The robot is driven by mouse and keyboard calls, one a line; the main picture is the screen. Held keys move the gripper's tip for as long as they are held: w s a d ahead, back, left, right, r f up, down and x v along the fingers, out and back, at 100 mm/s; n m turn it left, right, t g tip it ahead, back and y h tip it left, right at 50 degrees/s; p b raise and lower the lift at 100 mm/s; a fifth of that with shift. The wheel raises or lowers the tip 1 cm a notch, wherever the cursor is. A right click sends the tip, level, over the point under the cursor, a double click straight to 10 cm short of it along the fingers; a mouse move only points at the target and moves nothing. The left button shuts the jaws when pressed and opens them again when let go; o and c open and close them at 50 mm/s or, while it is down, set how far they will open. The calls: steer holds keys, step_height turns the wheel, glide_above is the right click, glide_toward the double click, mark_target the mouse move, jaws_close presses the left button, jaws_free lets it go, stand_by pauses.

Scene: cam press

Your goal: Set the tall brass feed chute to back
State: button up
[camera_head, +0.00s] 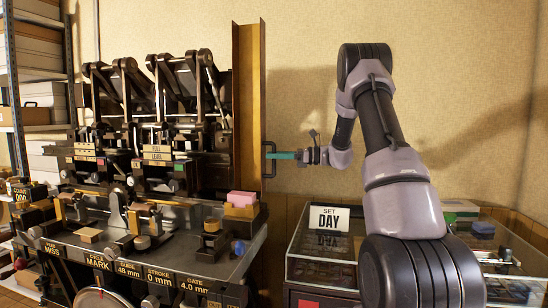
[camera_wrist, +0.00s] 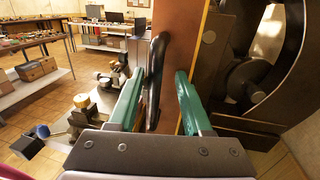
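The tall brass feed chute (camera_head: 246,110) stands upright at the right end of the press, against the wall. A dark bar handle (camera_head: 269,150) runs along its right side. My gripper (camera_head: 271,155), with green fingers, reaches the handle from the right. In the wrist view the dark handle (camera_wrist: 154,80) lies between the two fingers of my gripper (camera_wrist: 160,76), nearer the left one. The fingers are apart, with a visible gap around the handle. The chute's orange-brown face (camera_wrist: 180,40) rises just beyond. Whether a finger touches the handle is unclear.
The press (camera_head: 155,130) with dark levers and labelled front stands left of the chute. Shelving (camera_head: 35,75) is at far left. Wall space right of the chute is clear apart from my arm.

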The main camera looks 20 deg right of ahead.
steer(key=v, duration=1)
steer(key=shift+d, duration=0.3)
steer(key=shift+s, duration=0.15)
steer(key=s+a+r+n+g+h, duration=0.2)
steer(key=s+a+r+n+h, duration=0.15)
steer(key=s+a, duration=0.35)
steer(key=s+a+r+n+g+h, duration=0.25)
steer(key=s+a+n, duration=0.3)
steer(key=s, duration=0.35)
steer(key=s+d+n+t+h, duration=0.1)
steer(key=s+n+t+h, duration=0.5)
steer(key=s, duration=1.2)
steer(key=n+h, duration=0.2)
steer(key=h, duration=0.1)
steer(key=shift+n, duration=0.4)
